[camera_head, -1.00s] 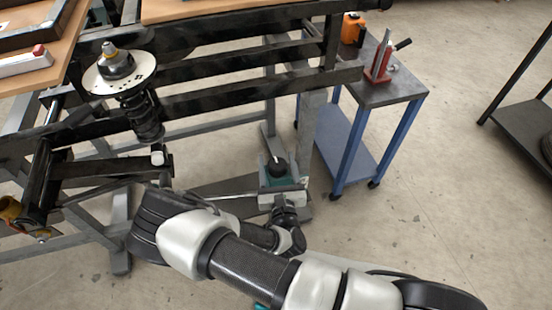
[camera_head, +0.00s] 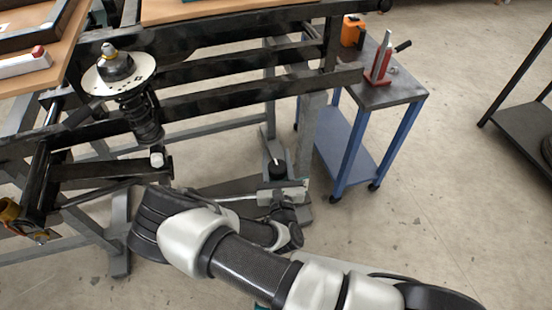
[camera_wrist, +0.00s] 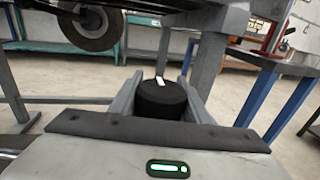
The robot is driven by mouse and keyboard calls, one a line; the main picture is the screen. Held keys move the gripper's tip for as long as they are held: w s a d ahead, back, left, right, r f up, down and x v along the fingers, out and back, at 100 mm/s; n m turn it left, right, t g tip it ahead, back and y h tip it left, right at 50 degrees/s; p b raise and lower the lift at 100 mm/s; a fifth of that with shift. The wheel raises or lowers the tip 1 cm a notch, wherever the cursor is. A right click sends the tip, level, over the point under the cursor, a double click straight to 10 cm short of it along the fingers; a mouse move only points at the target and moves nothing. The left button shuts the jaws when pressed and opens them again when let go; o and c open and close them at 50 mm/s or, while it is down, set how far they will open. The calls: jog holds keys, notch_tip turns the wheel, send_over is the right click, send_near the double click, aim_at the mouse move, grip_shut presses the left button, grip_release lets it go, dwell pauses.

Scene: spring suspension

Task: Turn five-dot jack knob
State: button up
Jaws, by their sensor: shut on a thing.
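A black round knob (camera_head: 277,170) with a white pointer mark on top stands low by the stand's leg, beyond the end of my arm. My gripper (camera_head: 278,181) is at the knob, partly hidden by my wrist. In the wrist view the knob (camera_wrist: 161,100) sits between the two grey fingers of my gripper (camera_wrist: 160,108), which is shut on it. The marking with five dots cannot be made out, and the knob's lower part is hidden.
A spring strut (camera_head: 142,115) with a pale round plate (camera_head: 104,82) stands on the dark frame at left. A blue-legged cart (camera_head: 398,97) with a red jack (camera_head: 380,68) stands right of the knob.

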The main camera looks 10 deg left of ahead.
jog(key=m+h, duration=0.2)
jog(key=h, duration=0.1)
jog(key=d+m+t+h, duration=0.1)
jog(key=m+h, duration=0.1)
jog(key=h, duration=0.2)
jog(key=shift+w+d+f+m+b, duration=0.1)
jog(key=shift+d+f+m+b, duration=0.1)
jog(key=shift+m+b, duration=0.2)
jog(key=m+h, duration=0.1)
jog(key=h, duration=0.1)
jog(key=d+m+h+b, duration=0.1)
jog(key=h, duration=0.1)
jog(key=shift+m+g, duration=0.3)
jog(key=shift+g, duration=0.1)
jog(key=m+h, duration=0.1)
jog(key=m+g+h+b, duration=0.1)
jog(key=h, duration=0.1)
jog(key=g+h, duration=0.1)
jog(key=shift+s+d+m+b, duration=0.3)
jog(key=shift+d+m+b, duration=0.05)
jog(key=shift+m, duration=0.05)
jog(key=shift+s+d+r+m+g+h, duration=0.1)
jog(key=shift+s+d+m+g+h, duration=0.3)
jog(key=shift+m+g+h, duration=1.4)
jog(key=shift+s+d+m+g+h, duration=0.2)
jog(key=shift+s+m+g+h, duration=0.25)
jog(key=shift+m+g+h, duration=1.35)
jog(key=shift+s+d+r+m+g+h, duration=0.1)
jog(key=shift+s+d+m+g+h, duration=0.45)
jog(key=shift+m+g, duration=1.4)
